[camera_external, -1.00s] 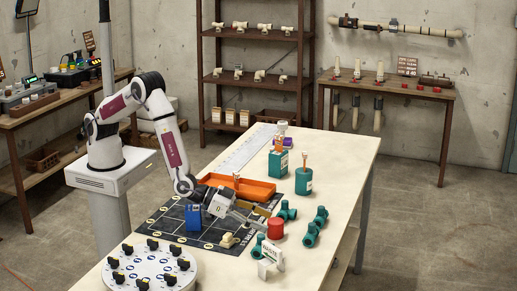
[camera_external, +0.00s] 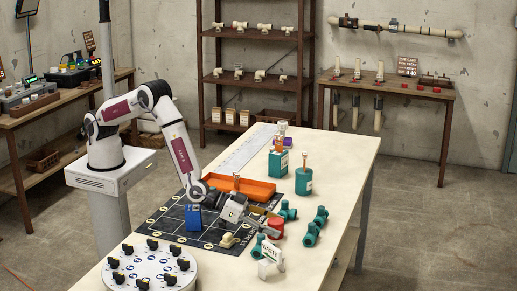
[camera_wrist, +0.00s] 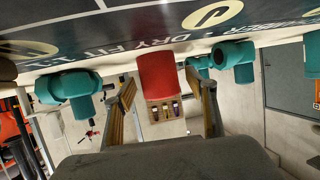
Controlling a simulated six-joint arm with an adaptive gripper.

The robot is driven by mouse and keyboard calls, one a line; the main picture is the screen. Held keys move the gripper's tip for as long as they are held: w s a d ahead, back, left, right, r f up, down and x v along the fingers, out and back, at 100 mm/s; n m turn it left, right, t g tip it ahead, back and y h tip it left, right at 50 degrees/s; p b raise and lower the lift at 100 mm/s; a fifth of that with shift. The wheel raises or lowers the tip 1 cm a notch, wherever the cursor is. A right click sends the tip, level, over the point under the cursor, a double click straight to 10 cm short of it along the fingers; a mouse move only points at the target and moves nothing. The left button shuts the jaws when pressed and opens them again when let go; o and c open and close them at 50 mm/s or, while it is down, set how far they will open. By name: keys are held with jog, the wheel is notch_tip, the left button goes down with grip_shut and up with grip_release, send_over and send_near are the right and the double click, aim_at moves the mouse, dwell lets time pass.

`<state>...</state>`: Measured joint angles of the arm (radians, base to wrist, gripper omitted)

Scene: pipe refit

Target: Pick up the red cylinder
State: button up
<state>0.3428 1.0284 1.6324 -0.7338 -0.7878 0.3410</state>
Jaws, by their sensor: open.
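The red cylinder (camera_external: 275,228) stands upright on the table, just past the right edge of the dark mat. My gripper (camera_external: 268,226) is open and low over the table, with its fingers reaching toward the cylinder. In the wrist view the red cylinder (camera_wrist: 158,76) shows ahead, in the gap between the two open fingers of my gripper (camera_wrist: 164,100). Whether the fingertips are alongside the cylinder or still short of it I cannot tell. Nothing is held.
Several teal pipe fittings (camera_external: 312,236) lie right of the cylinder. A white-labelled holder (camera_external: 271,258) stands in front of it. An orange tray (camera_external: 245,189), a blue block (camera_external: 194,220) and a beige fitting (camera_external: 229,240) are nearby.

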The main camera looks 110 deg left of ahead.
aim_at(276, 220)
jog(key=shift+w+a+f, duration=0.1)
jog(key=shift+w+f, duration=0.05)
jog(key=shift+w, duration=0.15)
dwell(0.4)
jog(key=c, duration=1.4)
grip_shut()
jog(key=shift+r, duration=0.2)
jog(key=shift+r, duration=4.95)
